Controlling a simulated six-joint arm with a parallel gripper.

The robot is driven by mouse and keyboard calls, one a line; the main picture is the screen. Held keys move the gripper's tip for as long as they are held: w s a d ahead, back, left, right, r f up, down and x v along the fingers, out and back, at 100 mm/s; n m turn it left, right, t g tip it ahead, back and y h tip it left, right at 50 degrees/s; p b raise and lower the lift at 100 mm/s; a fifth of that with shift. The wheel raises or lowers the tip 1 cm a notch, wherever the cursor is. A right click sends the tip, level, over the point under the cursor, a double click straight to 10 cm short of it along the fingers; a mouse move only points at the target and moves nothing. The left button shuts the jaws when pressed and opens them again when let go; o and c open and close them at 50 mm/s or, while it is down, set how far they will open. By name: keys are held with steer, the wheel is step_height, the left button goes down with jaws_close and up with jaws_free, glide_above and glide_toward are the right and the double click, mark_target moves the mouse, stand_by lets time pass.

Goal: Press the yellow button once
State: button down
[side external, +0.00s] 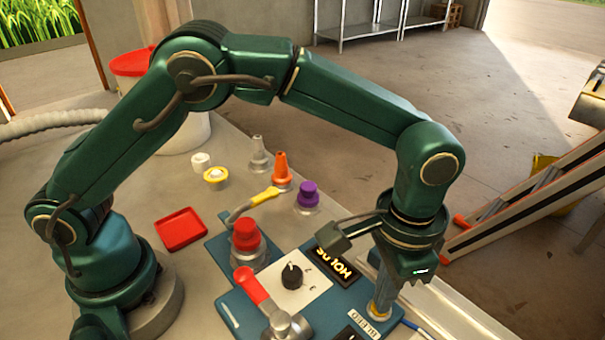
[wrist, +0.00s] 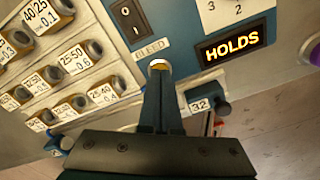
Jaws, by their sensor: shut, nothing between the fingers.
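My gripper (side external: 383,298) points down at the right edge of the blue control panel in the side view, its fingers together and empty. In the wrist view my gripper (wrist: 161,80) reaches up the middle of the picture. A small yellowish, pale-topped piece (wrist: 159,63) shows right at the fingertips, just beside the BLEED label (wrist: 151,48). It looks like the yellow button, mostly hidden by the fingers. I cannot tell whether the fingers touch it or whether it is pushed in. The BLEED label also shows in the side view (side external: 364,323).
A lit display (wrist: 233,42) reads HOLDS. The panel carries a black dial (side external: 291,276), a red-capped knob (side external: 246,235) and a red-handled lever (side external: 250,285). A rocker switch (wrist: 130,18) is near the fingertips. A red tray (side external: 181,229) lies to the left.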

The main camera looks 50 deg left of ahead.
steer(key=shift+f, duration=0.3)
steer(key=shift+r, duration=0.1)
stand_by(0.3)
step_height(320, 180, up, 11)
stand_by(0.9)
stand_by(0.4)
